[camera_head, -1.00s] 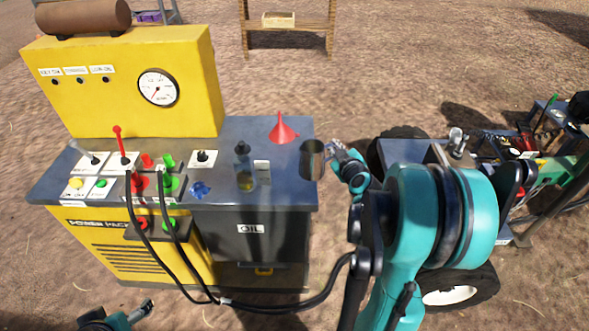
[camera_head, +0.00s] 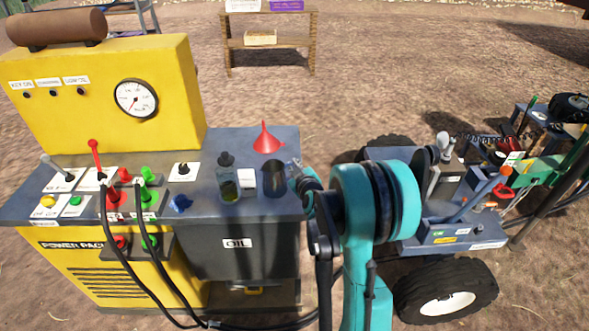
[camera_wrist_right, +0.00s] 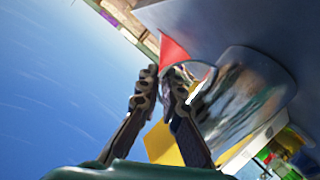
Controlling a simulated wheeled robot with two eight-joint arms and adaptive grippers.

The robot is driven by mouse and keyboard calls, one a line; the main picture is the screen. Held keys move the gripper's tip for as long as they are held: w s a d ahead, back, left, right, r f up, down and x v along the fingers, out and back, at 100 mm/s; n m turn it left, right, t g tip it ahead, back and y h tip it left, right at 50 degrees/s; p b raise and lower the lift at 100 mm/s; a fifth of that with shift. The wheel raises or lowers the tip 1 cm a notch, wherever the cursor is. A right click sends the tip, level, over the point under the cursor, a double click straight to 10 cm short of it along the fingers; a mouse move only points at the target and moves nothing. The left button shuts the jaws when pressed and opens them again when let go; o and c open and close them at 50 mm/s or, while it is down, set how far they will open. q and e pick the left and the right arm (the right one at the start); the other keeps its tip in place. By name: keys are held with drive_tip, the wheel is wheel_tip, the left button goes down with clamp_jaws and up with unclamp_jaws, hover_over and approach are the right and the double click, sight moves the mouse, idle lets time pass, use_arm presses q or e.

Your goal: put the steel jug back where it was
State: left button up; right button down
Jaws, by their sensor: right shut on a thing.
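The steel jug (camera_head: 274,178) is upright at the right part of the grey bench top, right of a small white box and in front of the red funnel. Whether its base touches the top I cannot tell. My right gripper (camera_head: 297,172) is at the jug's right side, shut on it. In the right wrist view the shiny jug (camera_wrist_right: 248,95) shows large and tilted by the camera, with the fingers (camera_wrist_right: 165,85) at its handle side. My arm hides part of the bench's right edge. My left gripper is out of view.
The red funnel (camera_head: 266,140) stands just behind the jug. A glass bottle (camera_head: 228,182) and the white box (camera_head: 247,178) stand close to its left. The yellow power pack (camera_head: 110,100) fills the left. A wheeled machine (camera_head: 440,235) stands right of my arm.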

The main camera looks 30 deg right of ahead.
drive_tip(key=shift+s+r, duration=0.1)
drive_tip(key=c, duration=1.7)
unclamp_jaws()
